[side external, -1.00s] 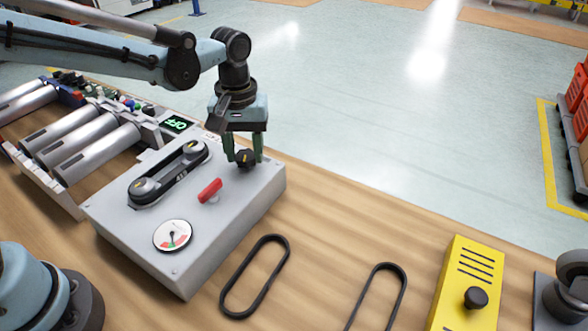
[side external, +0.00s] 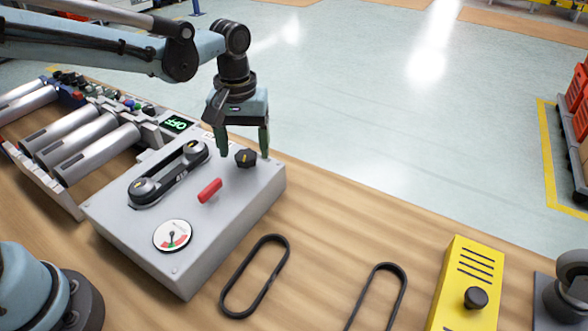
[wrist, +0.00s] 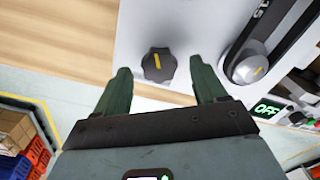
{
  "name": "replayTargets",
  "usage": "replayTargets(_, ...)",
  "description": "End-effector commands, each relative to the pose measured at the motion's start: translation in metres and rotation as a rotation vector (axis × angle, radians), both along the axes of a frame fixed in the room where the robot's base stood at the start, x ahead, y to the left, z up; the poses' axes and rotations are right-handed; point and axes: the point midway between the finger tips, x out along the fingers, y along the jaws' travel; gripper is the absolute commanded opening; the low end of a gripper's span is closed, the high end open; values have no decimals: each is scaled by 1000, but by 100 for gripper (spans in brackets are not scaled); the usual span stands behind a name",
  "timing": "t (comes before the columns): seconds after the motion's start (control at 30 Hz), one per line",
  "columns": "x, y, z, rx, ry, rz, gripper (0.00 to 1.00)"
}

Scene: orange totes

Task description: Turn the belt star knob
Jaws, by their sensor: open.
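The black star knob (side external: 246,158) with a yellow mark sits on the top of the grey box (side external: 130,238), near its far right corner. It also shows in the wrist view (wrist: 158,65), upright between and just beyond the fingertips. My gripper (side external: 243,150) is open and empty, its two green fingers apart on either side of the knob and slightly above it. In the wrist view the fingers (wrist: 160,75) are clear of the knob. The belt (side external: 170,172) runs around two pulleys on the box, left of the knob.
A red lever (side external: 210,190) and a round gauge (side external: 173,236) are on the box. A display (side external: 176,123) reads OFF. Two loose black belts (side external: 255,276) lie on the wooden table, near a yellow box (side external: 468,285) with a black button.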

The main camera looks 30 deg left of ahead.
Motion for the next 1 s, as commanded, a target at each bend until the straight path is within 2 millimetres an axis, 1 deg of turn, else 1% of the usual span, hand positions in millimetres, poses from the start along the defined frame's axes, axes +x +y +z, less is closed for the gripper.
replayTargets(0.4, 0, 0, 72, 0, 0, 0, 71)
replayTargets(0.6, 0, 0, 97, 0, 0, 0, 71)
replayTargets(0.8, 0, 0, 109, 0, 0, 0, 71)
replayTargets(1.0, 0, 0, 110, 0, 0, 0, 71)
